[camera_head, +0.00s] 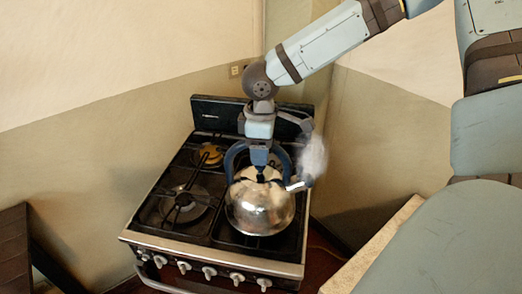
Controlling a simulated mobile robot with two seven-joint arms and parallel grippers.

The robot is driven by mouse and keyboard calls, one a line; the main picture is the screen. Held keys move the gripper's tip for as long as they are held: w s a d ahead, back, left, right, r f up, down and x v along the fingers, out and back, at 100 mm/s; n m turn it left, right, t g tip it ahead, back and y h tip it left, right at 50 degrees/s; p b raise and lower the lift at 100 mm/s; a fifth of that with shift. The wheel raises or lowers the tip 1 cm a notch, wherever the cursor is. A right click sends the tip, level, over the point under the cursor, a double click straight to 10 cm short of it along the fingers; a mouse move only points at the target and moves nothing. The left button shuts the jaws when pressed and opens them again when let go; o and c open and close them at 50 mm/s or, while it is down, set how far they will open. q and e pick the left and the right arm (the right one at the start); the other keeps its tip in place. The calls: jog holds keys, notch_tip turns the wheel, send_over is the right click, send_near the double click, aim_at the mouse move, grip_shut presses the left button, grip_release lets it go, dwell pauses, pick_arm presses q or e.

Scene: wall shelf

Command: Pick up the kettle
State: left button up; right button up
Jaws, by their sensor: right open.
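A shiny metal kettle (260,210) stands upright on the front right part of the stove (150,238). It has a dark blue arched handle (231,160), and its short spout (297,186) points right. My right gripper (262,178) comes down from above, right at the top of the kettle and the handle. It is open. Its fingers overlap the handle and lid area, so I cannot tell whether they touch the kettle. My left gripper is not in view.
A white puff like steam (313,156) hangs above the spout. Bare burners (185,205) lie left of the kettle, and knobs (209,272) line the stove's front. Walls stand close behind and to the right. A dark brown piece of furniture (14,250) is at the left edge.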

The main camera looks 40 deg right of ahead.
jog(key=shift+f, duration=0.4)
jog(key=shift+r, duration=0.1)
jog(key=shift+c, duration=0.7)
grip_shut()
dwell(0.3)
